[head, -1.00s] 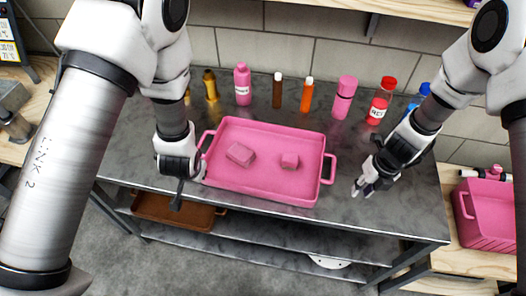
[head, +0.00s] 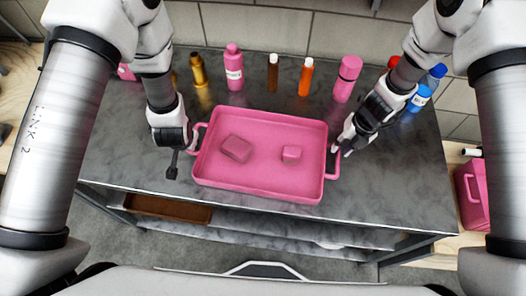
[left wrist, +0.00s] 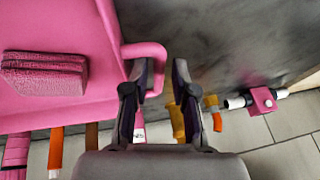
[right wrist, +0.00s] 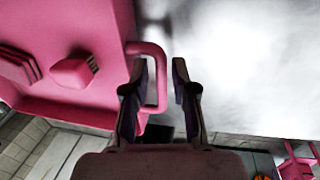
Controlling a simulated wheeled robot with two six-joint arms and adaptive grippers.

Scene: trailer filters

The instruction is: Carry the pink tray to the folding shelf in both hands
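My left gripper (head: 187,148) is at the tray's left handle. In the left wrist view its fingers (left wrist: 160,70) are apart, with the handle bar (left wrist: 158,60) between them. My right gripper (head: 342,148) is at the right handle (head: 333,170). In the right wrist view its fingers (right wrist: 160,72) are also apart, with the handle bar (right wrist: 161,85) between them. I cannot make out the folding shelf.
Several bottles stand behind the tray, among them a pink one (head: 234,72), an orange one (head: 305,77) and a blue one (head: 418,98). A brown tray (head: 168,208) lies on the lower shelf. A pink crate (head: 472,190) stands at the right. The table front is clear.

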